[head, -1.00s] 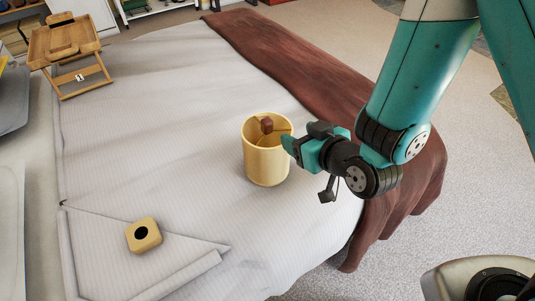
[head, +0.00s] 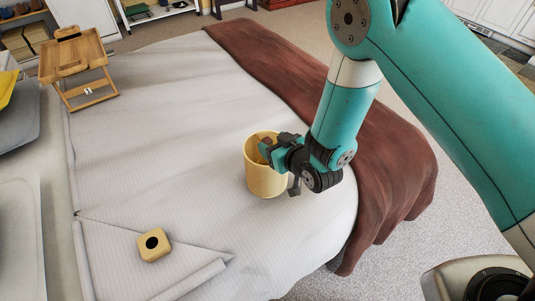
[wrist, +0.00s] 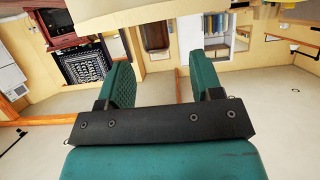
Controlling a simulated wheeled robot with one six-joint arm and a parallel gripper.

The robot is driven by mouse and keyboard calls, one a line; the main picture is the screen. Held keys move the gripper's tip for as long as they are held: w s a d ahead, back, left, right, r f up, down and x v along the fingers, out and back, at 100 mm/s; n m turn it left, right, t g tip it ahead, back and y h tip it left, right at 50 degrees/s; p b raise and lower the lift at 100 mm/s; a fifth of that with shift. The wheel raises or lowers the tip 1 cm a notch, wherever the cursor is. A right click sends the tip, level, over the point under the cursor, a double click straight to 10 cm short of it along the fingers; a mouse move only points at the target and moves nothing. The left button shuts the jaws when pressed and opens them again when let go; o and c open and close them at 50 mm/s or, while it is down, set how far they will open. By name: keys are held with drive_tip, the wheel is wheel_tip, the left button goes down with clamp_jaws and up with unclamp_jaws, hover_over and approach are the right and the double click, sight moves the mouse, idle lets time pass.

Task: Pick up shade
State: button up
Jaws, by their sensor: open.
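The shade (head: 262,180) is a yellow, open-topped cylinder standing upright on the bed. A dark reddish-brown piece shows inside its rim. My gripper (head: 266,150) is at the shade's right upper side, with its fingertips over or at the rim. I cannot tell whether a finger is inside the shade or touching it. In the wrist view my gripper (wrist: 160,85) has its two green fingers wide apart with nothing held between them. The shade cannot be made out in the wrist view.
A yellow block with a dark round hole (head: 154,245) lies on the white bed cover (head: 170,150) at the near left. A wooden tray table (head: 75,58) stands at the far left. A brown blanket (head: 385,170) covers the bed's right end. The bed around the shade is clear.

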sight(264, 139)
drive_tip(key=shift+w+a+f, duration=0.25)
drive_tip(key=shift+w, duration=0.15)
drive_tip(key=b+x, duration=0.1)
drive_tip(key=x, duration=0.1)
drive_tip(key=b+x, duration=0.1)
drive_tip(key=x, duration=0.1)
drive_tip(key=shift+w+f, duration=0.2)
drive_tip(key=shift+f, duration=0.25)
drive_tip(key=shift+w+a, duration=0.2)
drive_tip(key=shift+w, duration=0.05)
drive_tip(key=shift+c, duration=0.4)
clamp_jaws()
